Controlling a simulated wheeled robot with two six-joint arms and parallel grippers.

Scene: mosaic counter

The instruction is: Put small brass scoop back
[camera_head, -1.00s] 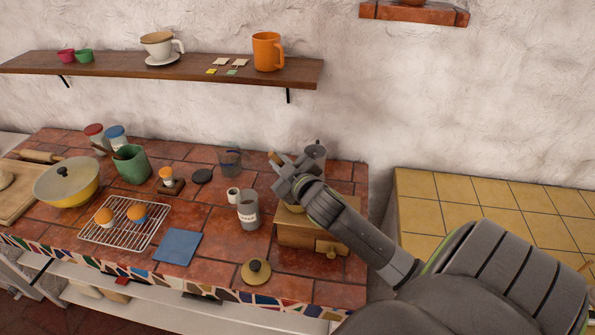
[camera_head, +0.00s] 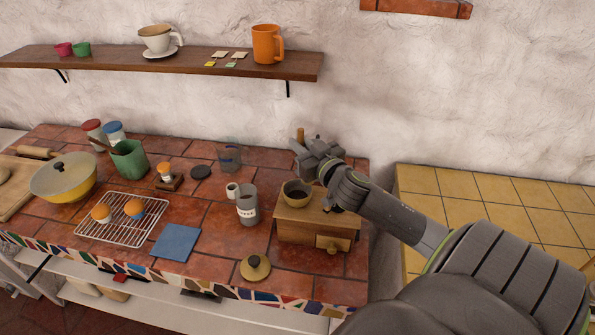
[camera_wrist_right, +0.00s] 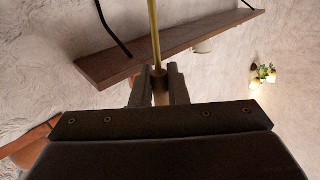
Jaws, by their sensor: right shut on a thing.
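My right gripper (camera_head: 304,149) is shut on the small brass scoop, raised above the back right of the counter. A brownish end of the scoop (camera_head: 300,134) sticks up past the fingers in the head view. In the right wrist view a thin brass shaft (camera_wrist_right: 154,35) runs up from between the fingertips (camera_wrist_right: 159,82). The scoop's bowl cannot be made out. The grey labelled canister (camera_head: 247,206) stands open on the tiles, with a round lid (camera_head: 255,268) with a dark knob in front. My left gripper is out of view.
A wooden grinder box (camera_head: 315,231) with a brass-coloured cup (camera_head: 296,194) on top stands below my right gripper. A small white cup (camera_head: 232,190), a glass (camera_head: 229,155) and a blue cloth (camera_head: 175,242) are left of it. A wall shelf (camera_head: 200,70) hangs behind.

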